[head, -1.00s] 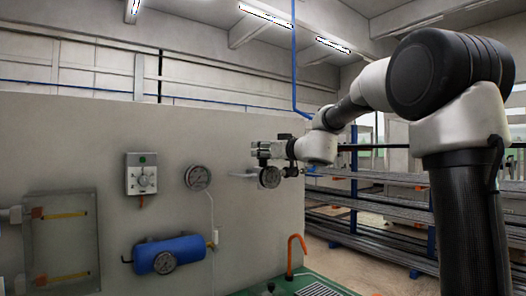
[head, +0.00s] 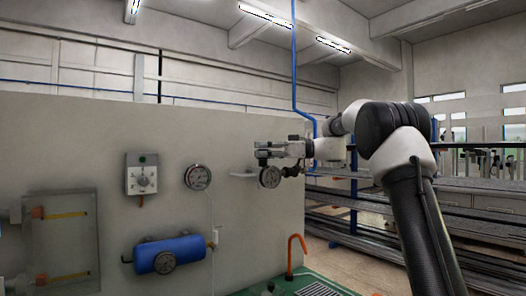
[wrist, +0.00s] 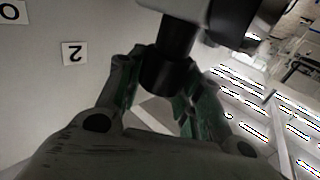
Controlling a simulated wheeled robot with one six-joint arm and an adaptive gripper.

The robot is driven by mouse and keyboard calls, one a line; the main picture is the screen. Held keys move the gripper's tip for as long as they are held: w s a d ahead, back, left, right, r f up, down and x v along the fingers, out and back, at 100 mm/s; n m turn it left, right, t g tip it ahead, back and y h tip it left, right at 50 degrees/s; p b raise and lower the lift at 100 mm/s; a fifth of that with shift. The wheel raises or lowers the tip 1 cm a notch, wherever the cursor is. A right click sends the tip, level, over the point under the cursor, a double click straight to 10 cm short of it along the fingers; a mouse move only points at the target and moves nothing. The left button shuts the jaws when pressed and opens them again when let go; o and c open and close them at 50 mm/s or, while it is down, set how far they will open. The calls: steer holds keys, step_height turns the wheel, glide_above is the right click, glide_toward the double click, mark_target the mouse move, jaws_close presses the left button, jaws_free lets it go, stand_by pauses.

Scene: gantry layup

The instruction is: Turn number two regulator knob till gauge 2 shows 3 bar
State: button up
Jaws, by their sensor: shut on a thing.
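In the wrist view a dark cylindrical knob (wrist: 163,75) sits between the fingers of my gripper (wrist: 157,88), which is shut on it. The knob joins a pale regulator body (wrist: 185,8) at the top of that view. A white label with an upside-down 2 (wrist: 74,53) is on the wall beside it. In the head view my gripper (head: 268,153) is at the regulator, just above a round gauge (head: 270,177). The gauge's needle and scale are too small to read. The gripper hides most of the regulator in the head view.
Another round gauge (head: 198,177) and a control box with a dial (head: 142,180) are on the wall to the left. Below them is a blue tank (head: 182,252). An orange hooked pipe (head: 290,255) rises from the green surface. Racks of long bars (head: 385,225) stand at right.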

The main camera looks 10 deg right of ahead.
steer(key=shift+n+g+y, duration=0.3)
steer(key=shift+n+g, duration=0.5)
steer(key=shift+g, duration=0.4)
steer(key=o, duration=1)
steer(key=shift+o, duration=0.2)
steer(key=s+d, duration=0.1)
steer(key=d, duration=1.1)
steer(key=shift+s, duration=0.3)
